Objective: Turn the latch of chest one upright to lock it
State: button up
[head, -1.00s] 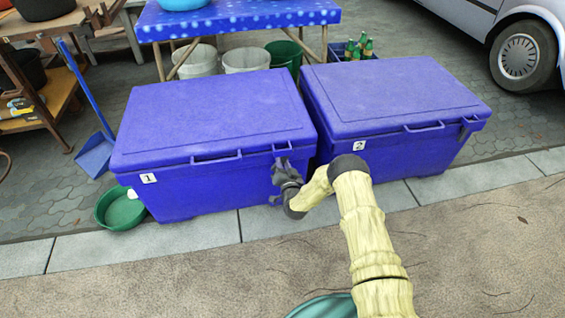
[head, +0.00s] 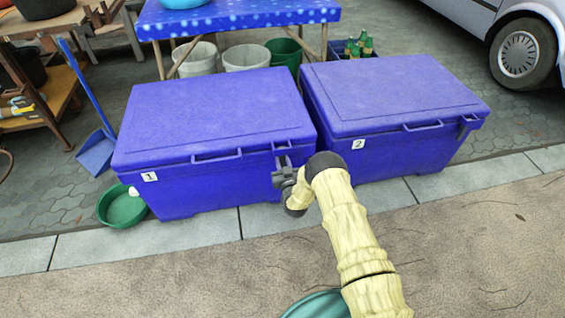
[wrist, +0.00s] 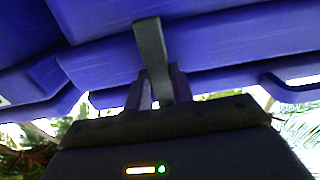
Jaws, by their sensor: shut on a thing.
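Chest one (head: 215,130) is a closed blue chest at the left, with a white "1" label. Its latch (wrist: 150,50) is a dark grey bar at the lid edge in the wrist view, close to upright with a slight tilt. My gripper (head: 285,176) is at the right part of the chest's front in the head view and largely covers the latch there. In the wrist view my gripper (wrist: 159,86) has its fingers on either side of the latch's lower end, shut on it.
Chest two (head: 395,100), also blue and closed, stands close at the right. A green basin (head: 122,208) and a blue dustpan (head: 97,152) are at the left. A blue table (head: 235,17) stands behind. The pavement in front is clear.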

jog(key=o, duration=1)
jog(key=p+v, duration=0.5)
jog(key=v, duration=1.2)
jog(key=shift+s+d, duration=0.1)
jog(key=shift+s, duration=0.15)
